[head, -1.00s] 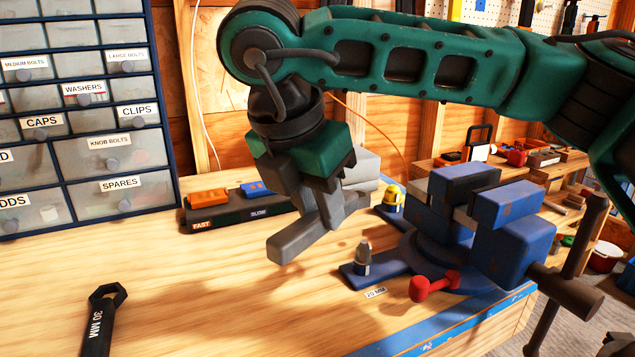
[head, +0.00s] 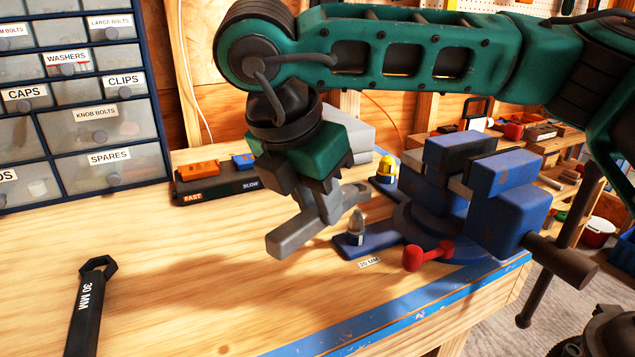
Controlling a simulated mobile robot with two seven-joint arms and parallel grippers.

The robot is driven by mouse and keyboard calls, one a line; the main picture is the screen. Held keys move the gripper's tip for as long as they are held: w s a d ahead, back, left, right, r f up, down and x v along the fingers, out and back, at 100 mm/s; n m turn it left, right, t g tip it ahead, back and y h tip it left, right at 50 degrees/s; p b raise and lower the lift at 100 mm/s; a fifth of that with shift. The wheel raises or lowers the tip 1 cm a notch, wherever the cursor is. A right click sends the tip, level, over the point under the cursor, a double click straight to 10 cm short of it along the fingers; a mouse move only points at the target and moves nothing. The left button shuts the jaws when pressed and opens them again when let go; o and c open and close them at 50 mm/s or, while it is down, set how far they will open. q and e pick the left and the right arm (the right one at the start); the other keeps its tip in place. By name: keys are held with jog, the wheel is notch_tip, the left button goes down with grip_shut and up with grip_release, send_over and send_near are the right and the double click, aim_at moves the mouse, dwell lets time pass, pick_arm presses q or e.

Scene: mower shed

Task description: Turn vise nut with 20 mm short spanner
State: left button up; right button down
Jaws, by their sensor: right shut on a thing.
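My right gripper (head: 318,208) points down over the bench, left of the blue vise (head: 480,195). It is shut on a thick grey bar (head: 290,240), which appears to be the short spanner; no size mark shows on it. The bar's far end is close to the vise nut (head: 357,224), a grey nut and stud on the vise's front-left base lug. I cannot tell whether they touch. A "20 MM" label (head: 369,262) lies on the bench in front of that lug. My left gripper is not in view.
A black 30 MM spanner (head: 88,305) lies at the front left. A red-ended handle (head: 428,255) sticks out from the vise base. A yellow-topped fastener (head: 384,170) is on the far lug. A FAST/SLOW tray (head: 215,182) and labelled drawers (head: 105,120) stand behind. The front-middle bench is clear.

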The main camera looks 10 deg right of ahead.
pick_arm(q)
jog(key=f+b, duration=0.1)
jog(key=b, duration=0.1)
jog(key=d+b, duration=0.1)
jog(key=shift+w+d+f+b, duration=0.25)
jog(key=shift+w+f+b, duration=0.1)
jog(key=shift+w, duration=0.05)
pick_arm(e)
jog(key=s+d+n, duration=0.1)
jog(key=n, duration=0.1)
jog(key=s+d+f+n+y, duration=0.1)
jog(key=n, duration=0.1)
jog(key=s+d+n+t+y, duration=0.1)
jog(key=n, duration=0.1)
jog(key=shift+d+f, duration=0.2)
jog(key=shift+d, duration=0.15)
jog(key=c, duration=1.4)
grip_release()
grip_shut()
